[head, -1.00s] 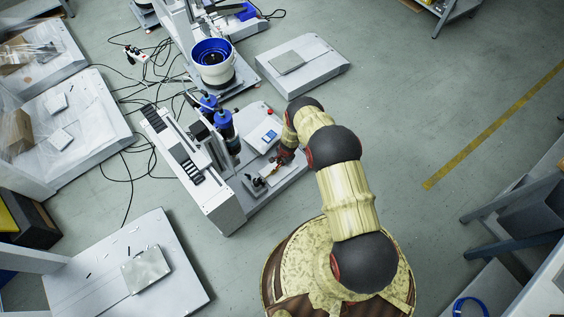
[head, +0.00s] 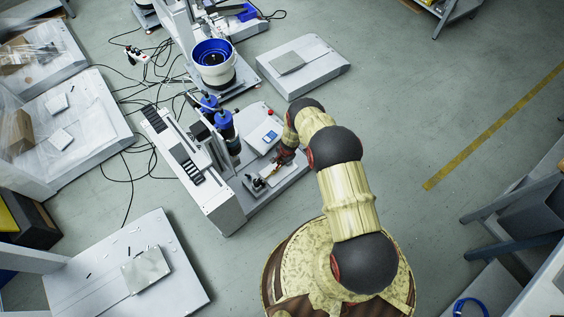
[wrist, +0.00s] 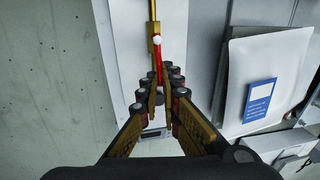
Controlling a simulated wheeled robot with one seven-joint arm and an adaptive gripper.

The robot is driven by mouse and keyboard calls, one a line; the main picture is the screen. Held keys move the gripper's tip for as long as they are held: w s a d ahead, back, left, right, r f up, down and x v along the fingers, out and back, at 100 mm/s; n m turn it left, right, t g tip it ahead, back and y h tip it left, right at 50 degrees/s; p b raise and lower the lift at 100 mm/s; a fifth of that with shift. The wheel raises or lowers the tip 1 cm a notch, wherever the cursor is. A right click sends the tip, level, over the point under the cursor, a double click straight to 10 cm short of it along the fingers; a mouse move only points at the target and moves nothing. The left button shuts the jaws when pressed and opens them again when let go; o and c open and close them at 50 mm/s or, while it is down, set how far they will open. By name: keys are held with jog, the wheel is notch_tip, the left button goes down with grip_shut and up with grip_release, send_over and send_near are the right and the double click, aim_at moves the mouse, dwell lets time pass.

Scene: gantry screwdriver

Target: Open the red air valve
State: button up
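The red air valve (wrist: 157,66) is a narrow red lever with a pale round fastener at one end, on a brass fitting (wrist: 154,28) in the wrist view. The lever points from the fitting down between my fingertips. My gripper (wrist: 159,80) has one finger on each side of the lever, with the tips close to it. I cannot tell whether the fingers touch or press on it. In the head view my gripper (head: 285,157) is low over the base of the screwdriver station, by the small brass fitting (head: 268,171). The lever is too small to make out there.
The screwdriver station (head: 228,215) stands left of my arm. A white panel with a blue label (wrist: 259,99) is close right of my gripper. A white and blue feeder bowl (head: 213,63) stands behind, with cables on the floor to its left.

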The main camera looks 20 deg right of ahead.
jog(key=o, duration=0.5)
notch_tip(320, 180, up, 12)
jog(key=s, duration=0.2)
jog(key=shift+d+f, duration=0.15)
jog(key=shift+d, duration=0.25)
dwell(0.8)
